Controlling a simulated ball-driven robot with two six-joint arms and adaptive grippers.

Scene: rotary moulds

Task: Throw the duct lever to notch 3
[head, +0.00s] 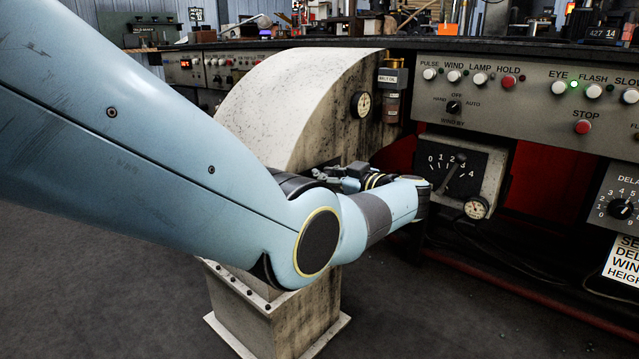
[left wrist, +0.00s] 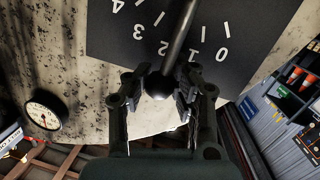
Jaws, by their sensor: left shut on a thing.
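The duct lever is a dark rod (left wrist: 177,42) ending in a black ball knob (left wrist: 159,84). It stands in front of a black plate (left wrist: 255,20) with white numbers 0 to 4, upside down in the left wrist view. In that view the rod passes between 1 and 2, closer to 2; its exact notch is hard to tell. My left gripper (left wrist: 158,92) is shut on the knob. In the head view, my left gripper (head: 334,174) is small and dark beside the duct (head: 285,105), and my arm hides the lever. My right gripper is not in view.
A gauge (head: 361,104) and an oil cup (head: 392,85) sit on the duct above my gripper. A separate black 0-to-4 dial (head: 450,172) is on the console at right. Grey floor (head: 440,310) is open in front.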

